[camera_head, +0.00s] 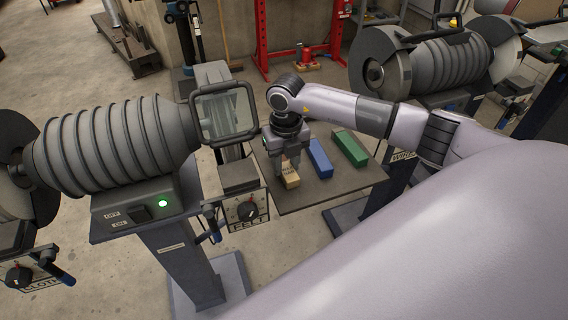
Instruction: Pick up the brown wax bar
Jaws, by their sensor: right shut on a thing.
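The brown wax bar (291,180) is a light tan block over the small grey shelf (330,188) between the two machines. My right gripper (289,164) points down from above and is shut on the far part of the bar. The gripper's fingers hide part of the bar. I cannot tell whether the bar touches the shelf or is slightly above it. My left gripper is not in view.
A blue bar (320,159) lies just right of the gripper, and a green bar (350,148) lies further right on the shelf. A buffing machine (110,145) with a clear shield (225,115) stands close on the left. Another machine (430,65) stands behind right.

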